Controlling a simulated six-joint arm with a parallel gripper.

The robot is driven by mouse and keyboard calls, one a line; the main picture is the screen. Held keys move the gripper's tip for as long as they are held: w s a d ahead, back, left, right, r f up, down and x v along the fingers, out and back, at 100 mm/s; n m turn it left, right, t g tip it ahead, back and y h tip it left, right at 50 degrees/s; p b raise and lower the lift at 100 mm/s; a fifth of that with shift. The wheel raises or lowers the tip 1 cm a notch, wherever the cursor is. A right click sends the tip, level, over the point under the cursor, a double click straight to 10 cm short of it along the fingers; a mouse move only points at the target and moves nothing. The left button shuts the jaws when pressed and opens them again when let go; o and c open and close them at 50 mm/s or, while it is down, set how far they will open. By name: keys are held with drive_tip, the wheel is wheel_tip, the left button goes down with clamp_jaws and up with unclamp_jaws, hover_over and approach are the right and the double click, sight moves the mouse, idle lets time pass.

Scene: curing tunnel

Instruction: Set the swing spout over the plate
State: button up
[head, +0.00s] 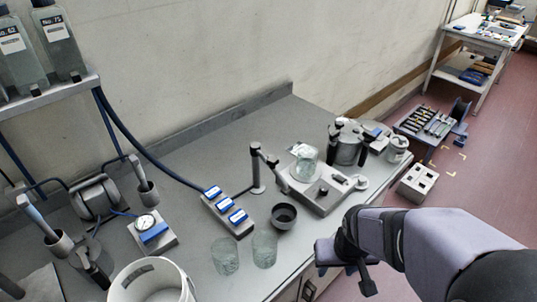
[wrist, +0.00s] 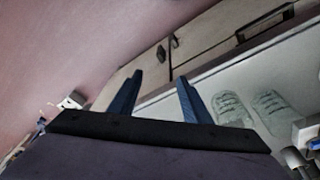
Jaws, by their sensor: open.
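What looks like the swing spout (head: 257,170) is a grey upright post on the bench with a short dark arm at its top, angled right toward the plate unit. The plate unit (head: 318,194) is a pale flat box with knobs, just right of the post. A glass beaker (head: 307,160) stands on its far part and hides much of the plate surface. My gripper (head: 343,268) is open and empty, off the bench's front edge and well apart from the spout. In the wrist view its two blue fingers (wrist: 160,80) are spread with nothing between them.
Two glass beakers (head: 225,257) (head: 264,249) and a dark cup (head: 284,216) stand near the bench front. A blue-labelled box (head: 227,215) sits left of the post. Cabinet doors (wrist: 205,38) show in the wrist view.

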sight(270, 156)
drive_tip(key=w+a+r+n+t, duration=0.1)
drive_tip(key=w+r+t, duration=0.1)
drive_tip(key=w, duration=0.3)
drive_tip(key=w+a+r+t+y, duration=0.1)
drive_tip(key=w+r+t, duration=0.15)
drive_tip(key=w, duration=0.35)
drive_tip(key=w+a+r+n+t, duration=0.1)
drive_tip(key=w+t, duration=0.2)
drive_tip(key=w, duration=0.2)
drive_tip(key=w+a+r+n+t+y, duration=0.2)
drive_tip(key=w+a+r+t+y, duration=0.3)
drive_tip(key=w+r, duration=0.5)
drive_tip(key=s+a+b, duration=0.1)
drive_tip(key=a, duration=0.1)
drive_tip(key=s+a+f+t+y+b, duration=0.1)
drive_tip(key=s+a+n+y, duration=0.1)
drive_tip(key=a, duration=0.1)
drive_tip(key=shift+a+f+t+b, duration=0.25)
drive_tip(key=shift+a+f+b, duration=0.05)
drive_tip(key=shift+a+b, duration=0.1)
drive_tip(key=shift+s+a+f+b, duration=0.15)
drive_tip(key=shift+s+f+b, duration=0.25)
drive_tip(key=shift+f, duration=0.4)
drive_tip(key=shift+s+f, duration=0.1)
drive_tip(key=shift+s, duration=0.05)
drive_tip(key=shift+w+a+p, duration=0.25)
drive_tip(key=shift+w+p, duration=0.1)
drive_tip(key=shift+w, duration=0.1)
drive_tip(key=shift+p+x, duration=1.1)
drive_tip(key=shift+x, duration=2.1)
